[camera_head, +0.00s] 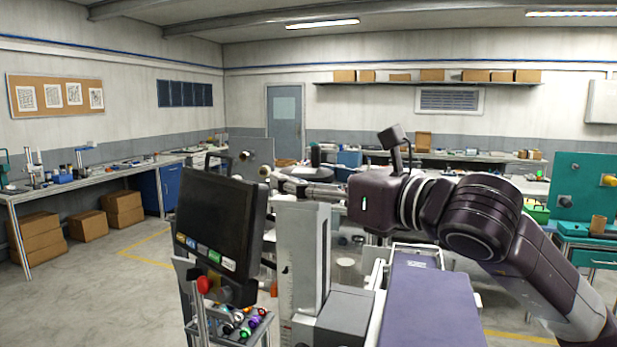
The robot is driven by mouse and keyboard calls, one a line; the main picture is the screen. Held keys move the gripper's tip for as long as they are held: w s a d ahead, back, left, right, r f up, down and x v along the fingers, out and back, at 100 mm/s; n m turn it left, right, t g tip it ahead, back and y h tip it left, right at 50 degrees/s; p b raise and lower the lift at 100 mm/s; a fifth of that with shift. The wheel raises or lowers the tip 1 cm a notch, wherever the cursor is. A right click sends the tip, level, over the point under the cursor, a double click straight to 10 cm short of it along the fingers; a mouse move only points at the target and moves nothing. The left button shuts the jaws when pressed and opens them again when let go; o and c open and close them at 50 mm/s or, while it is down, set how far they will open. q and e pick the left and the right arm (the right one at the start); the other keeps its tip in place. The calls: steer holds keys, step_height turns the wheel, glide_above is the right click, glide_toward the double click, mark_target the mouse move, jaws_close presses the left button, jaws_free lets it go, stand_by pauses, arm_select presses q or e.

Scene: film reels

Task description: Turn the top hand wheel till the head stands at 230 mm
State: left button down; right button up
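A pale upright column (303,240) with fine scale marks stands in the middle front; I cannot read a height on it. My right arm comes in from the right, and its gripper (275,177) points left at the top of this column. The fingers are small and overlap with metal parts there, so I cannot tell whether they are open or shut, or touch anything. I cannot make out the top hand wheel clearly; the wrist and gripper cover part of that area. A grey block (345,312) sits low beside the column. My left gripper is not in view.
A dark screen (222,222) with coloured buttons stands just left of the column, close to the gripper. A red knob (203,284) is below it, above a tray of coloured pieces (240,324). Workbenches line the walls.

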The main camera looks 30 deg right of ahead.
mark_target(325, 182)
steer(key=shift+o, duration=0.7)
steer(key=shift+s+d, duration=0.3)
steer(key=shift+s, duration=0.2)
steer(key=shift+v, duration=1.7)
steer(key=v, duration=0.7)
steer(key=shift+s, duration=0.25)
steer(key=shift+a, duration=0.15)
